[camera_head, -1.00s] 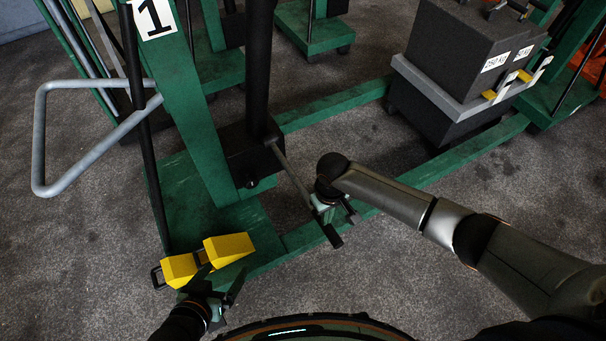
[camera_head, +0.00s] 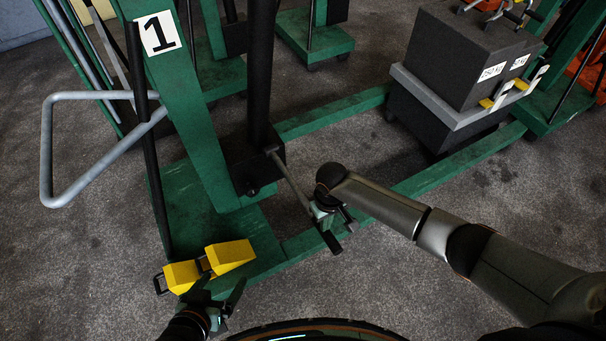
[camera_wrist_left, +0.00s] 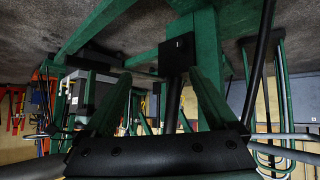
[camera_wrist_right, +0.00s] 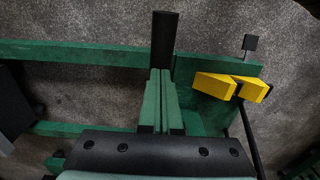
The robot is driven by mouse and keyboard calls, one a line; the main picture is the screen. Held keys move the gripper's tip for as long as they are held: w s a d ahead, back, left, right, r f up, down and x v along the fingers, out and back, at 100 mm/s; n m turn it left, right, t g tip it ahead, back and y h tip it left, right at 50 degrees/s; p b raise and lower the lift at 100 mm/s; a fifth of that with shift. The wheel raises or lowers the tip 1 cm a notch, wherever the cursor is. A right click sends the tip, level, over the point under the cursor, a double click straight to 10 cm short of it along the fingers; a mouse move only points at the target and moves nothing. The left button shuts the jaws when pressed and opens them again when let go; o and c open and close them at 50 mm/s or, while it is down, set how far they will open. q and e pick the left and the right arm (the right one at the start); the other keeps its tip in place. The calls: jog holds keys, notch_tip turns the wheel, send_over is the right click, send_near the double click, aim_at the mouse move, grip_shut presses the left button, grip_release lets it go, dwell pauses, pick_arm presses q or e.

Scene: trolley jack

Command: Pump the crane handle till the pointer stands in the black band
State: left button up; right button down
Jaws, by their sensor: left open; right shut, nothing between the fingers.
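The green crane (camera_head: 185,100) marked 1 stands at the left in the head view. Its pump handle, a grey bar (camera_head: 291,182) with a black grip (camera_head: 330,241), slopes from the black block at the mast foot toward me. My right gripper (camera_head: 325,221) is at the grip end of the handle, shut with nothing between its fingers. In the right wrist view the shut fingers (camera_wrist_right: 161,98) point at the black grip (camera_wrist_right: 164,38), which shows just beyond their tips. My left gripper (camera_head: 226,290) is open and empty near the yellow chocks. I cannot make out the pointer or black band.
Yellow chocks (camera_head: 208,265) lie at the crane's base corner. A dark weight block (camera_head: 470,55) with kg labels rests on a grey platform (camera_head: 450,108) at the right. A grey loop bar (camera_head: 48,150) sticks out left. Grey floor between the base legs is clear.

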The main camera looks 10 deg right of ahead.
pick_arm(q)
jog(key=s+a+r+p, duration=0.1)
jog(key=a+r+p, duration=0.2)
jog(key=r+p, duration=0.7)
jog(key=p, duration=0.2)
jog(key=shift+s+r+n+y+p, duration=0.15)
jog(key=shift+r+n+y+p, duration=0.15)
jog(key=shift+r+y+p, duration=0.1)
dwell(0.5)
